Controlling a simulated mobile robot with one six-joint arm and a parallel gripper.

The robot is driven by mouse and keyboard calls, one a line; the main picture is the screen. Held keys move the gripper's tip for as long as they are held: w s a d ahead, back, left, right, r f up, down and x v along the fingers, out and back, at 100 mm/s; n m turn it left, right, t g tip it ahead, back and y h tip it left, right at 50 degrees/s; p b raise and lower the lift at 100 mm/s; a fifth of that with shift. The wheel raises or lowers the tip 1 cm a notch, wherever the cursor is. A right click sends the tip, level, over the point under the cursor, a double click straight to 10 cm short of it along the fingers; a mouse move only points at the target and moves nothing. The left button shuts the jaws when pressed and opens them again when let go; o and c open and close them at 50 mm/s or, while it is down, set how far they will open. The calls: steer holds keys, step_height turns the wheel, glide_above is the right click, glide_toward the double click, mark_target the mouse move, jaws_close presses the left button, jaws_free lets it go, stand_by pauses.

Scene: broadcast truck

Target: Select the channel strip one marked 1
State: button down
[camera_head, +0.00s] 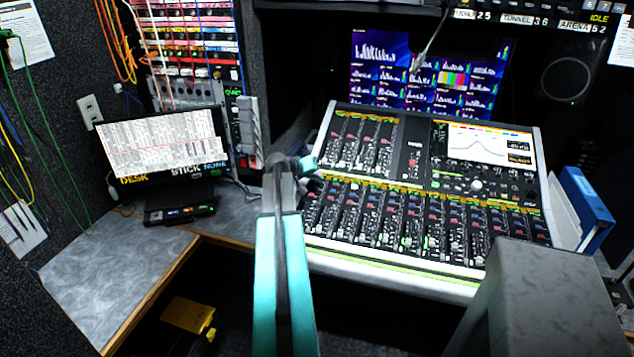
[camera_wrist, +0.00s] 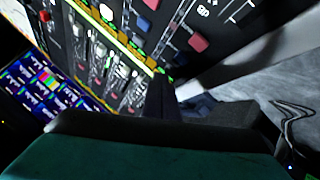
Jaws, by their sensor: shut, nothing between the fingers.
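The mixing console (camera_head: 470,276) stands on the desk at centre right in the head view, with a lower row of several channel strips and a shorter upper bank at left. The leftmost lower strip (camera_head: 314,212) is partly beside my arm; I cannot read a number 1 on it. My gripper (camera_head: 314,181) is at the console's left edge, small and partly hidden by my wrist. In the wrist view my gripper (camera_wrist: 161,98) is shut and empty, its dark fingers pointing at the console face. Coloured buttons (camera_wrist: 198,42) and faders show close beyond it; contact cannot be told.
A monitor (camera_head: 160,145) and a small dark device (camera_head: 180,213) stand on the grey desk (camera_head: 100,262) at left. Screens (camera_head: 385,70) are behind the console. A blue binder (camera_head: 588,200) is at right. A grey block (camera_head: 550,300) fills the lower right.

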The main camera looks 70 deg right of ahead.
steer(key=shift+f+b, duration=0.4)
stand_by(0.7)
steer(key=shift+r, duration=0.8)
steer(key=shift+r+p, duration=0.15)
steer(key=shift+p, duration=0.15)
steer(key=shift+a+r+p, duration=0.2)
steer(key=shift+r+p, duration=0.3)
steer(key=shift+r, duration=0.7)
steer(key=shift+a+r+p, duration=0.2)
steer(key=shift+r+p, duration=0.25)
steer(key=shift+r, duration=0.7)
